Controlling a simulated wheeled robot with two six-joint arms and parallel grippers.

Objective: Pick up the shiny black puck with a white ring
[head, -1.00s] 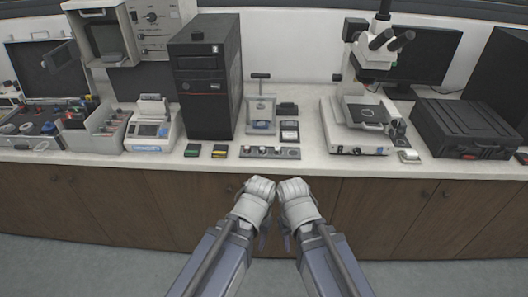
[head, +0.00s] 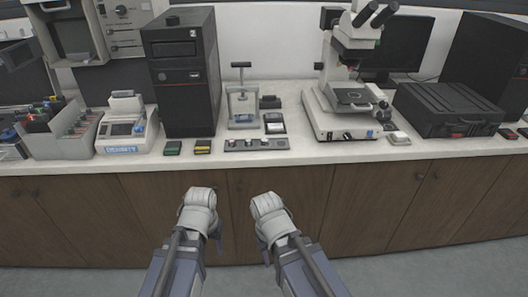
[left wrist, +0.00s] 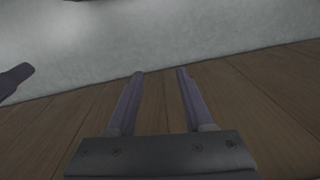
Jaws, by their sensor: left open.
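A dark tray (head: 257,145) with a few small round pieces in it lies near the front edge of the bench. The pieces are too small to tell which is black with a white ring. My left gripper hangs in front of the cabinet doors, below the bench top and well apart from the tray. In the left wrist view its two fingers (left wrist: 160,72) are spread with nothing between them. My right gripper (head: 268,205) is also in front of the cabinets, and its jaws cannot be made out.
Behind the tray stands a small press (head: 242,112). A microscope (head: 340,112) and a black case (head: 449,108) are to the right. A black computer tower (head: 183,85) and a white scale (head: 126,130) are to the left. The bench's front strip is mostly clear.

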